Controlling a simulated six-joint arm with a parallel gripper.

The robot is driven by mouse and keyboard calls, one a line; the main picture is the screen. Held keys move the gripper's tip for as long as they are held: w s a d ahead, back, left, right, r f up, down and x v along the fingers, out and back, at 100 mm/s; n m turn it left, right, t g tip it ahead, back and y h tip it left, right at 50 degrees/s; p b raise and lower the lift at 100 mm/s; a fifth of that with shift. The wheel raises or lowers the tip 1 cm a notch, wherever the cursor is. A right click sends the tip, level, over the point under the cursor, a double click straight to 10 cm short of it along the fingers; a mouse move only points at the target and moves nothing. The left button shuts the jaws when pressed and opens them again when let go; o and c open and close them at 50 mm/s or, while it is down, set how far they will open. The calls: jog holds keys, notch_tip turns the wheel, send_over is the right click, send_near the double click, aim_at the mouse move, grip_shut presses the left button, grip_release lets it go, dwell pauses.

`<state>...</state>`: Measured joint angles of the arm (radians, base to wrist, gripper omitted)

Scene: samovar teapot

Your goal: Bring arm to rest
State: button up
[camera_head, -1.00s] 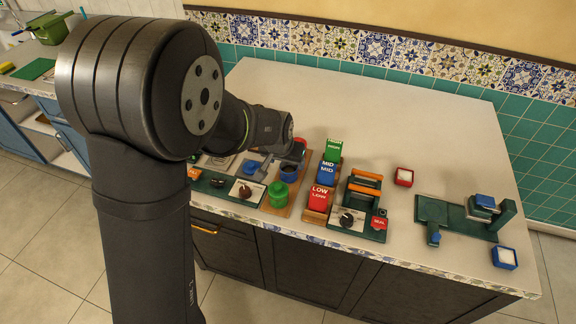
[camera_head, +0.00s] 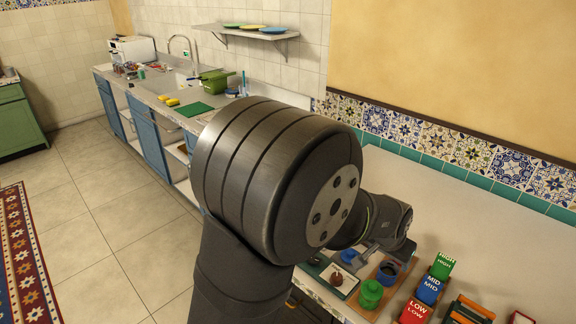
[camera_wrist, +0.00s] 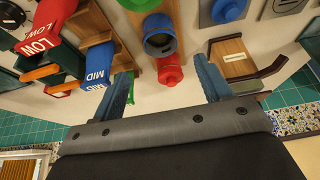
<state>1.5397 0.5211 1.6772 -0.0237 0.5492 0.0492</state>
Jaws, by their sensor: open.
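My gripper (camera_wrist: 163,85) is open, its two blue fingers apart with nothing between them in the wrist view. In the head view my arm reaches over the counter and the fingers are hidden. A blue pot (camera_wrist: 160,38) and a red knobbed piece (camera_wrist: 170,72) lie beyond the fingers in the wrist view, and I see no contact. The blue pot also shows in the head view (camera_head: 388,272), beside a green lidded pot (camera_head: 370,293). Red LOW (camera_head: 415,312), blue MID (camera_head: 430,289) and green HIGH (camera_head: 443,266) blocks stand to their right.
An orange-handled rack (camera_head: 470,310) stands at the lower right edge of the head view. The white counter (camera_head: 480,205) behind the pots is clear. A sink counter with a green basin (camera_head: 217,82) is at the back left.

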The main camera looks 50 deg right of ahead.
aim_at(391, 263)
jog(key=x, duration=1.1)
jog(key=shift+f, duration=0.3)
notch_tip(391, 263, up, 3)
jog(key=shift+f, duration=0.15)
jog(key=shift+r, duration=0.45)
